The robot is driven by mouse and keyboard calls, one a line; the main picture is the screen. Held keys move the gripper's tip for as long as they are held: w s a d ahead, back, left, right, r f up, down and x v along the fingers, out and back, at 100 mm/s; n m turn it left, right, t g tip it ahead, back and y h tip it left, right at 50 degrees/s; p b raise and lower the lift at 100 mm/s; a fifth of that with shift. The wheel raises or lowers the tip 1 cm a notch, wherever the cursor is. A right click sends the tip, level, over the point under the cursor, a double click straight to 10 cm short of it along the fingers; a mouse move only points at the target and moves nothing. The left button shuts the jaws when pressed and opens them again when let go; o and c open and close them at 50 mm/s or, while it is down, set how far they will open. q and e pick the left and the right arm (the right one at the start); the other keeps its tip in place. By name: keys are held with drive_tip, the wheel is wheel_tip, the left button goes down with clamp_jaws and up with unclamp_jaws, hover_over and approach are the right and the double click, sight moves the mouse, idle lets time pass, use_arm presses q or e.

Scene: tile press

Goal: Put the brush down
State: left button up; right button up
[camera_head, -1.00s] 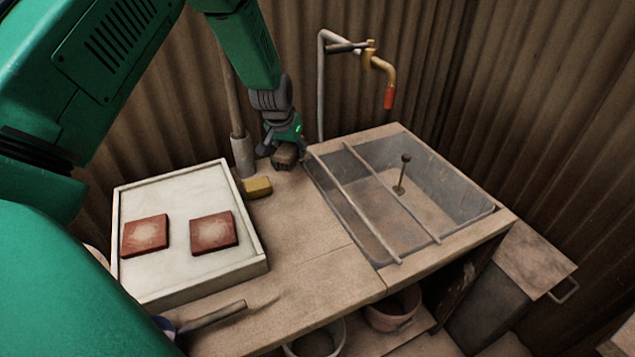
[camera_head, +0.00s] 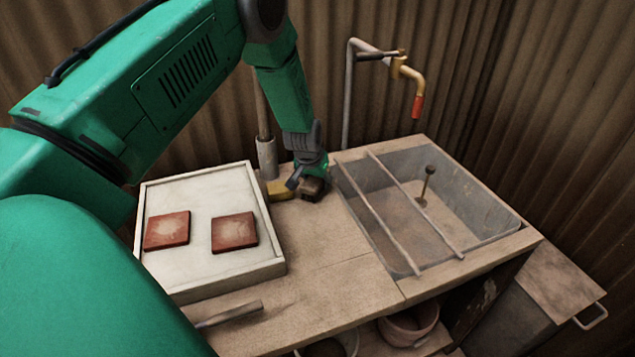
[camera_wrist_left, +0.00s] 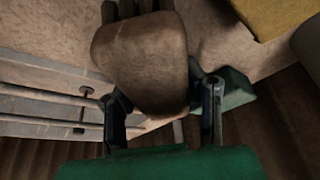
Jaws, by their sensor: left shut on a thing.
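The brush has a brown wooden block (camera_wrist_left: 140,60) with dark bristles (camera_wrist_left: 138,8) at one end in the left wrist view. My left gripper (camera_wrist_left: 163,105) is shut on the block, with a finger on each side. In the head view, my left gripper (camera_head: 308,178) is at the back of the bench, left of the sink. The brush (camera_head: 312,190) is low beneath it, close to the bench top. I cannot tell whether the bristles touch the wood. My right gripper is not in view.
A yellow sponge (camera_head: 279,190) lies just left of the brush. A white tray (camera_head: 200,189) with two red tiles (camera_head: 234,232) is at left. The sink (camera_head: 480,205), with two rails across it, is at right. The bench middle (camera_head: 330,245) is clear.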

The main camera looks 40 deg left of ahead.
sight(313, 184)
use_arm(q)
drive_tip(key=o, duration=1.1)
drive_tip(key=shift+s+d+f, duration=0.15)
drive_tip(key=shift+d+f, duration=0.05)
drive_tip(key=shift+o, duration=0.5)
drive_tip(key=shift+d, duration=0.25)
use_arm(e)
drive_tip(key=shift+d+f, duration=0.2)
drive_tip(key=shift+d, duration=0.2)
use_arm(q)
drive_tip(key=shift+a, duration=0.3)
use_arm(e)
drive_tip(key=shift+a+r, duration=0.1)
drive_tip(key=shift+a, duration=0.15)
use_arm(q)
drive_tip(key=shift+d+r, duration=0.15)
drive_tip(key=shift+r, duration=0.45)
drive_tip(key=p+v, duration=0.1)
drive_tip(key=v, duration=0.9)
drive_tip(key=shift+p, duration=0.3)
drive_tip(key=shift+s+d+r, duration=0.15)
drive_tip(key=shift+s+r, duration=0.1)
drive_tip(key=shift+r, duration=0.3)
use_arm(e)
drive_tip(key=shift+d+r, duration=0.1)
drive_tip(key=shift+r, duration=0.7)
